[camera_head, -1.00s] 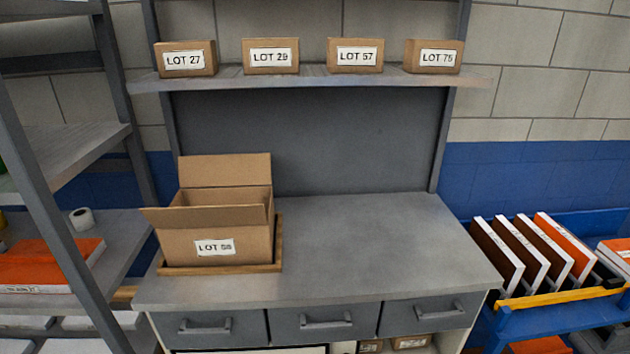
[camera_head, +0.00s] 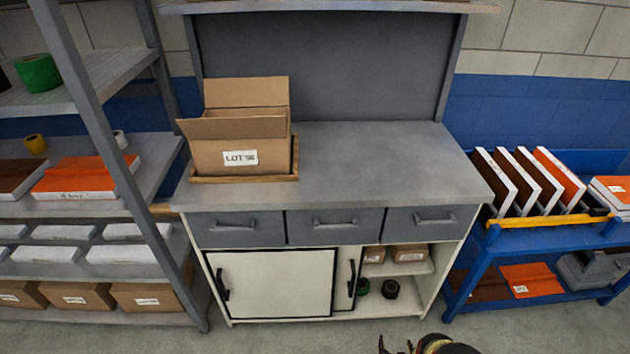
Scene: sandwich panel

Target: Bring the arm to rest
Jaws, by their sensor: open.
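My gripper (camera_head: 398,347) just shows at the bottom edge, right of centre, low in front of the workbench. Its dark fingertips stand apart, with nothing seen between them. Most of it and the rest of my arm are cut off by the frame. It is clear of the bench and touches nothing that I can see.
The workbench (camera_head: 370,160) holds an open cardboard box (camera_head: 220,158) in a wooden tray (camera_head: 245,178). A sliding door (camera_head: 275,283) covers the lower left. A grey shelf rack (camera_head: 100,120) stands left, a blue cart (camera_head: 480,240) right. Floor in front looks clear.

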